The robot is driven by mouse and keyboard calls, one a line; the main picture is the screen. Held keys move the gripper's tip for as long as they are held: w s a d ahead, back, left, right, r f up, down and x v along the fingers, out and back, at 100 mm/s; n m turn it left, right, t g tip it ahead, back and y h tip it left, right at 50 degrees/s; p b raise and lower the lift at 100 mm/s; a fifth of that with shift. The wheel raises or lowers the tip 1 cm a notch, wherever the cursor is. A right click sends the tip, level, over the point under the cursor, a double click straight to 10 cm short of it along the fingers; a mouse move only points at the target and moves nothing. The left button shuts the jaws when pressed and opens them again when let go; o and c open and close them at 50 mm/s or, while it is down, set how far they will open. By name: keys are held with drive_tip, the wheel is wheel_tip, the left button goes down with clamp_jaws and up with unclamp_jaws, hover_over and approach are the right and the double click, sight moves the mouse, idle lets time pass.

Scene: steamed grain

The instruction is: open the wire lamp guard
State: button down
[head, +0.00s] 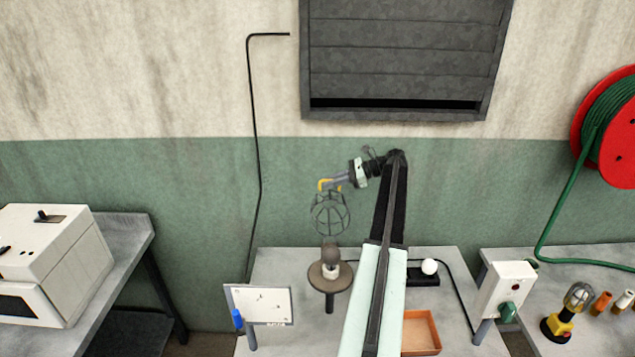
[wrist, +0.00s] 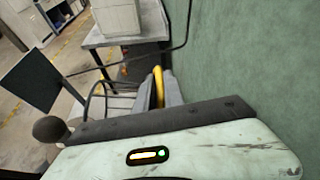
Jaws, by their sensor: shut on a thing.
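The wire lamp guard (head: 330,214) is a dark wire cage with a yellow handle (head: 325,185) at its top. My gripper (head: 338,182) is shut on the yellow handle, which also shows between the fingers in the wrist view (wrist: 158,86). The cage is in the air above a dark bulb (head: 331,256), with a small gap between them. The bulb stands upright in a white socket on a round brown disc (head: 318,279). The bulb also shows at the left of the wrist view (wrist: 51,129). Whether a hinge joins the guard to the disc cannot be told.
A white sign (head: 262,304) stands left of the lamp. An orange tray (head: 421,333) and a white bulb (head: 430,266) are right of my arm. The green wall (head: 200,200) is close behind.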

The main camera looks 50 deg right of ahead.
drive_tip(key=shift+w+d+f, duration=0.1)
drive_tip(key=shift+w+d, duration=0.05)
drive_tip(key=shift+d, duration=0.05)
idle(0.3)
drive_tip(key=c, duration=1.5)
unclamp_jaws()
drive_tip(key=p+v, duration=0.3)
drive_tip(key=v, duration=0.4)
drive_tip(key=shift+s+d, duration=0.2)
drive_tip(key=shift+s, duration=0.1)
drive_tip(key=shift+r, duration=0.25)
